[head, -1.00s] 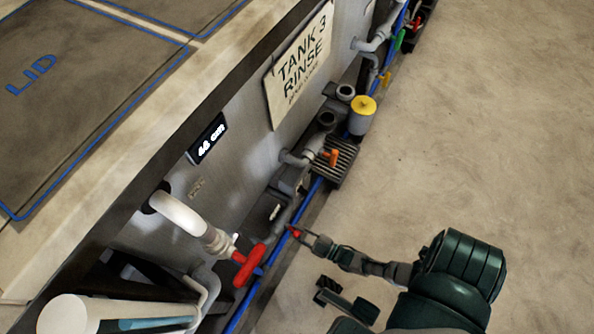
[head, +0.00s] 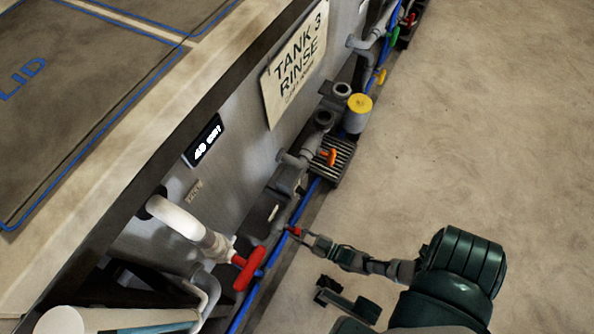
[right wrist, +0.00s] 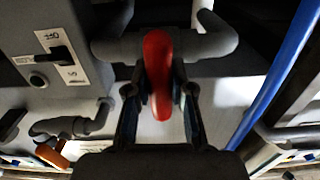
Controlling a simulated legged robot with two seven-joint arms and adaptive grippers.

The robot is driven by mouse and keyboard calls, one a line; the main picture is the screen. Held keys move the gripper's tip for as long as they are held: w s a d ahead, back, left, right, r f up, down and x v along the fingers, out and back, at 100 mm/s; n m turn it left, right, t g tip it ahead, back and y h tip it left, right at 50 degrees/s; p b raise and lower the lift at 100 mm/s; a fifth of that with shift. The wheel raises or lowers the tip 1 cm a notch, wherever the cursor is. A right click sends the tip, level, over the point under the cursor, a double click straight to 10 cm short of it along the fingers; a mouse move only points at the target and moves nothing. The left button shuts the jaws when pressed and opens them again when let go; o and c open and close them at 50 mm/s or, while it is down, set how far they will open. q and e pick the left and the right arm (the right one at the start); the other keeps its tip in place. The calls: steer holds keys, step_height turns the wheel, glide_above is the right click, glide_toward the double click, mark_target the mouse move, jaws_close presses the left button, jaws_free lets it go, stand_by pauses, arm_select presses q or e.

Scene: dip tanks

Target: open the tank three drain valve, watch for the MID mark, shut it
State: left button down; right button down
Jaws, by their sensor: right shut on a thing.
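The tank three wall carries a sign (head: 296,65) reading TANK 3 RINSE. A dark level display (head: 204,140) on the wall shows blurred digits in cm, perhaps 43. My right gripper (head: 299,234) is low beside the wall, shut on a small red valve handle (head: 292,230). In the right wrist view the red handle (right wrist: 158,70) stands between both fingers of the right gripper (right wrist: 159,95), in front of a grey pipe (right wrist: 120,47). No MID mark is readable. My left gripper is not in view.
A larger red handle (head: 249,268) is on the pale pipe (head: 185,220) to the left. An orange lever (head: 328,156) and a yellow-capped pot (head: 359,104) are farther along. A blue line (head: 306,196) runs along the wall base. The floor at right is clear.

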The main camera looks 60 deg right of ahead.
steer(key=shift+s, duration=0.1)
steer(key=c, duration=1)
jaws_free()
steer(key=shift+s, duration=0.45)
steer(key=s+d, duration=0.1)
steer(key=s, duration=1)
steer(key=shift+f, duration=0.1)
